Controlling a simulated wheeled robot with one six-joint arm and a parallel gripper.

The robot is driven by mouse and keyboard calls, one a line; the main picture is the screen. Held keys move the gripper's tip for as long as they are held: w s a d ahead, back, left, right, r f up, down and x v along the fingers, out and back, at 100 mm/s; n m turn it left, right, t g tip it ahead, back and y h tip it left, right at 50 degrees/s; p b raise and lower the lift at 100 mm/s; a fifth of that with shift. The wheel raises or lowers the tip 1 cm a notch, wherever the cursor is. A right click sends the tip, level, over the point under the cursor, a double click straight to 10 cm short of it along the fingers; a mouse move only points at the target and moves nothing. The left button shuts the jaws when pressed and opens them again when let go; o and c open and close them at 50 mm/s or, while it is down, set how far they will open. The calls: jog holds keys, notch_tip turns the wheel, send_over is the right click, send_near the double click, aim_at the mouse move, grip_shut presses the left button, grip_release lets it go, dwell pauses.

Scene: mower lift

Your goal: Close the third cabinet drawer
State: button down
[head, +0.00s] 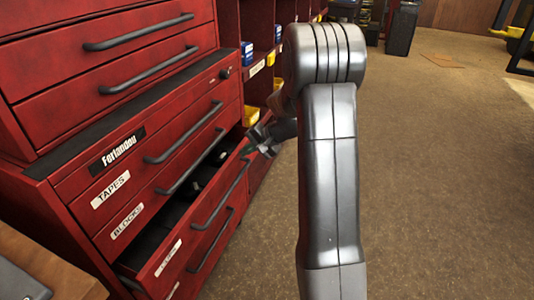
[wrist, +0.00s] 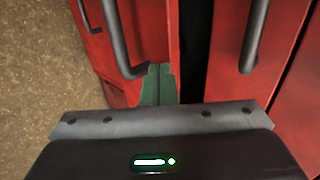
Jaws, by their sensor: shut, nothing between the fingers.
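The red cabinet (head: 72,180) stands at the left in the head view. Its third drawer (head: 207,235), below the ones labelled TAPES and BLOCKS, is pulled partly out. Its dark inside shows, and its front has a grey bar handle (head: 222,194). My gripper (head: 256,146) is at the far end of that drawer front, partly hidden by my arm. In the wrist view the shut green fingertips (wrist: 158,70) lie over the red drawer front (wrist: 155,35), beside the end of its handle (wrist: 119,40). I cannot tell whether they touch.
The TAPES drawer (head: 130,182) and BLOCKS drawer (head: 145,210) are shut above. Another drawer handle (head: 212,240) shows below the third. Shelves with yellow and blue bins (head: 252,116) stand beyond the cabinet.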

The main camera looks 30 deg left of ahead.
aim_at(236, 150)
jog(key=shift+s+a, duration=0.2)
jog(key=shift+a, duration=1.95)
